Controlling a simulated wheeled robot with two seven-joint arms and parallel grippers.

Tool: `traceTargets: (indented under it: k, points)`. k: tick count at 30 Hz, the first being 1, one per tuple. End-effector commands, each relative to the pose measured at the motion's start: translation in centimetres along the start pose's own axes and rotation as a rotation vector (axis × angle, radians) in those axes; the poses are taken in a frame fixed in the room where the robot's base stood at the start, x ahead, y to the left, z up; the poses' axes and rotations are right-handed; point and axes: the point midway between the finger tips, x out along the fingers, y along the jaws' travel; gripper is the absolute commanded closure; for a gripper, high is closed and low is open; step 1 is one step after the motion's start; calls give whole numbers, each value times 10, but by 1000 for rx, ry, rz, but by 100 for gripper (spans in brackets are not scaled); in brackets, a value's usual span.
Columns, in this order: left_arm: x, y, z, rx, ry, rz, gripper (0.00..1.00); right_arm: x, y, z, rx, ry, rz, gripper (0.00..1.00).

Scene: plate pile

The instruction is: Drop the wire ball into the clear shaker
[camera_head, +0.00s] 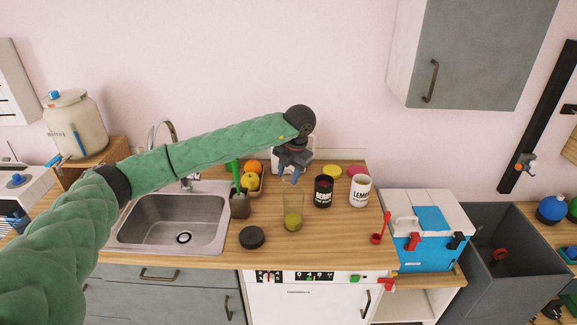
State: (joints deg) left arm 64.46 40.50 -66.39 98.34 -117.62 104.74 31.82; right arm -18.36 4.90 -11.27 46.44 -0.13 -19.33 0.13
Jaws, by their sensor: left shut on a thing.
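The clear shaker (293,212) stands upright and open on the wooden counter, with something yellow-green showing in its lower part. My left gripper (288,177) reaches in from the left and points down above and behind the shaker, apart from it. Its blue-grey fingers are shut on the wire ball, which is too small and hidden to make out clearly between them. A round black lid (252,237) lies on the counter to the front left of the shaker. My right gripper is not in view.
A black jar (323,191) and a white jar (359,191) stand to the right of the shaker. A dark cup with a green plant (240,205) and a fruit tray are to its left, beyond them the sink (178,222). A red spoon (380,230) is at right.

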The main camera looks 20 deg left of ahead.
Motion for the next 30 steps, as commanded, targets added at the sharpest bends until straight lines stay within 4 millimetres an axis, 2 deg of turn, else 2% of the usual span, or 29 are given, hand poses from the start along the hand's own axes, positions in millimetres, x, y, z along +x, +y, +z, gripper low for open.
traceTargets:
  k: [11,12,15,28,29,30]
  points:
    - [6,-1,0,0,-1,0,83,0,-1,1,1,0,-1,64]
    - [6,-1,0,0,-1,0,54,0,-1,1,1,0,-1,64]
    - [6,-1,0,0,-1,0,36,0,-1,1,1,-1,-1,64]
    - [0,-2,0,0,-2,1,36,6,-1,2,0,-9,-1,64]
    - [-2,-2,1,0,-2,1,36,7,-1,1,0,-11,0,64]
    - [-6,-2,1,0,-3,1,36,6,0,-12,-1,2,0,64]
